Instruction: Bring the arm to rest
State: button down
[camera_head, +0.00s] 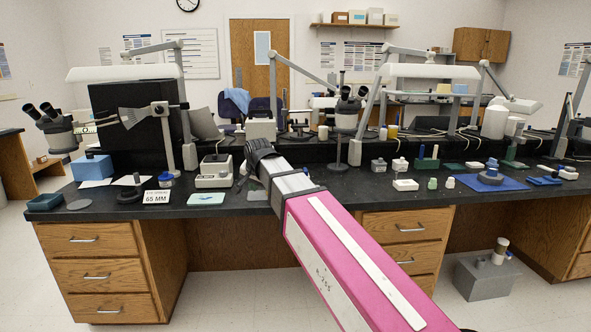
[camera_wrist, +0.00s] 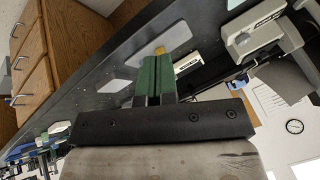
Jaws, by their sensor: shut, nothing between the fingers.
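My arm, pink and white with a grey section, reaches from the lower right over the front edge of the black bench (camera_head: 330,192) in the head view. Its dark end, my gripper (camera_head: 250,165), is over the bench; the fingertips are hard to make out there. In the wrist view, the green fingers of my gripper (camera_wrist: 155,78) are together, with nothing held between them. A small orange-yellow spot shows just past their tips; I cannot tell what it belongs to.
A white device (camera_head: 214,172) stands left of my gripper, with a pale mat (camera_head: 206,199) before it. A sign reading 65 MM (camera_head: 157,197) and a blue box (camera_head: 92,167) are further left. Small jars and a blue mat (camera_head: 492,184) lie right of my arm. Wooden drawers (camera_head: 95,276) are below.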

jog(key=s+d+f+n+g, duration=0.1)
jog(key=s+d+f, duration=0.4)
jog(key=d+f, duration=0.6)
jog(key=s+d+f+n+g+h, duration=0.1)
jog(key=s+d+f+g, duration=0.2)
jog(key=d+f, duration=0.8)
jog(key=s+d+f+n+g+h, duration=0.1)
jog(key=s+d+f+g, duration=0.1)
jog(key=s+d+f, duration=0.4)
jog(key=d+f, duration=0.5)
jog(key=shift+s+d+f, duration=0.15)
jog(key=shift+s+f, duration=0.2)
jog(key=shift+f, duration=0.05)
